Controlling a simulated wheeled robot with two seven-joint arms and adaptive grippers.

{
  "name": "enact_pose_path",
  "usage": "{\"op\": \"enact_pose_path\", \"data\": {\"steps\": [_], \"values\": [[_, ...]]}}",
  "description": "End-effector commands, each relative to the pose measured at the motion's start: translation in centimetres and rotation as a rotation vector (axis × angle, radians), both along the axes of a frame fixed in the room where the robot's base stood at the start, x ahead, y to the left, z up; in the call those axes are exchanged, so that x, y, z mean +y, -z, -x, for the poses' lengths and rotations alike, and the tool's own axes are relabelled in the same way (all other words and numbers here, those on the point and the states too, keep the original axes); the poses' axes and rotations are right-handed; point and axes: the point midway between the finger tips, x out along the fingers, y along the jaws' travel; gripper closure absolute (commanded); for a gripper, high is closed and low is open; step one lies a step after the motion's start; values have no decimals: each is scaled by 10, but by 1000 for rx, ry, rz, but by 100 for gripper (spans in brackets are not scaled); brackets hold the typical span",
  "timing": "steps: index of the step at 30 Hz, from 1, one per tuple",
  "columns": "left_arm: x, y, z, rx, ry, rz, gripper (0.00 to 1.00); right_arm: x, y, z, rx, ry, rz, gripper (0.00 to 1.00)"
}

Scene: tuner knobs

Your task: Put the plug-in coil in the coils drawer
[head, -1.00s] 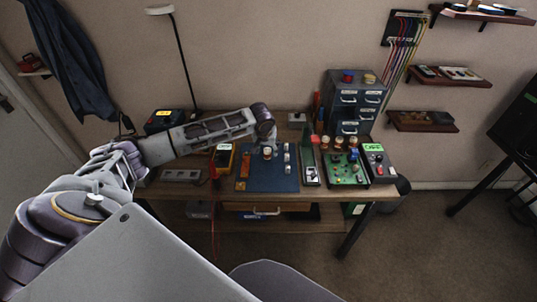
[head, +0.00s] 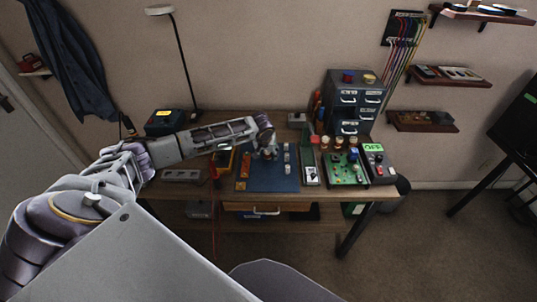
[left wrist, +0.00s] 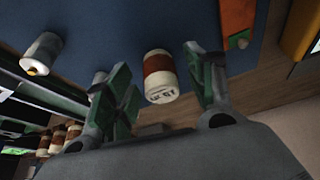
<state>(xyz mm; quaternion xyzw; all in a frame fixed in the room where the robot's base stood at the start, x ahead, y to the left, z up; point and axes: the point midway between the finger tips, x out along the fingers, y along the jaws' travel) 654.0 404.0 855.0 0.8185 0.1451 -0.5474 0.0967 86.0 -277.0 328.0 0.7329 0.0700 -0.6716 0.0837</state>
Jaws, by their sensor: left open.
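The plug-in coil (left wrist: 161,80), a white cylinder with a brown band and printed end, stands on the blue mat in the left wrist view. My left gripper (left wrist: 157,62) is open, with one finger on each side of the coil; I cannot tell whether either touches it. In the head view my left gripper (head: 268,152) is low over the blue mat (head: 272,181) and mostly hides the coil. The grey drawer cabinet (head: 341,88) stands at the back right of the bench with its drawers shut. Its labels are too small to read. My right gripper is out of view.
A green circuit board (head: 338,176) and a grey box with a green display (head: 374,149) lie further right. Brown-and-white coils (head: 339,142) stand before the cabinet. A lamp (head: 183,55) rises at the back left.

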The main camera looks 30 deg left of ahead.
Motion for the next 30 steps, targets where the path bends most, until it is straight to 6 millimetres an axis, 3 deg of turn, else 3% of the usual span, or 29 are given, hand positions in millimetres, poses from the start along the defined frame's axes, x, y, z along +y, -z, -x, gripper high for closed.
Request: {"op": "enact_pose_path", "data": {"steps": [4,17,30], "values": [[0,0,0,0,0,0,45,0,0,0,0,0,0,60],[0,0,0,0,0,0,98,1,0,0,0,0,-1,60],[0,-12,-1,-1,-1,1,99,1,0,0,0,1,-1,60]]}}
